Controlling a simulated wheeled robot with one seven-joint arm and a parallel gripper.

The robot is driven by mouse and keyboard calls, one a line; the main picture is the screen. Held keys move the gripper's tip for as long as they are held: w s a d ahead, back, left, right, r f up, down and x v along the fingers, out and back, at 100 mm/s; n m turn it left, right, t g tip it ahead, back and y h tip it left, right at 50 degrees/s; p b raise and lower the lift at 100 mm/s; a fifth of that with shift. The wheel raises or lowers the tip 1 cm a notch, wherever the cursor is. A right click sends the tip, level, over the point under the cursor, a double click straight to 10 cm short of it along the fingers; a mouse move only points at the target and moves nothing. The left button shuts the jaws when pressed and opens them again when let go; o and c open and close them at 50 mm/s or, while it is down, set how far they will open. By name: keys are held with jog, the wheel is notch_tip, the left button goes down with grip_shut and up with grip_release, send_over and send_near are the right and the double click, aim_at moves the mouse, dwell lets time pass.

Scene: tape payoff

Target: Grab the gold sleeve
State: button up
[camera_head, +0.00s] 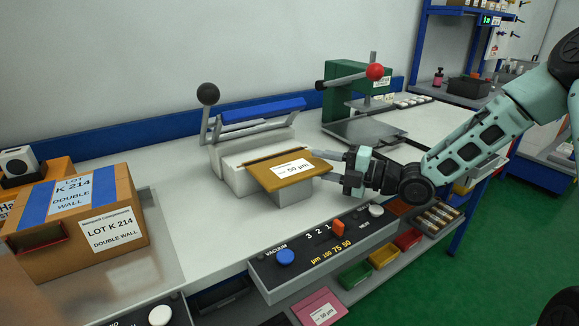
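The gold sleeve (281,176) is a flat gold-brown packet with a white "50 µm" label. It lies across the front of the white sealer (232,170), over a grey block (290,194). My gripper (330,167) comes in from the right at the sleeve's right end. Its two fingers look spread apart, one at the far side and one at the near side of that corner. I cannot tell whether either finger touches the sleeve.
A control panel (262,274) with knobs runs along the bench front. A pink sleeve (319,309) lies below it. A green press with a red ball (375,72) stands behind my gripper. A cardboard box (120,205) is at left. Coloured bins (384,256) sit under the bench.

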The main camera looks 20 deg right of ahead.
grip_shut()
jog(key=shift+r, duration=0.1)
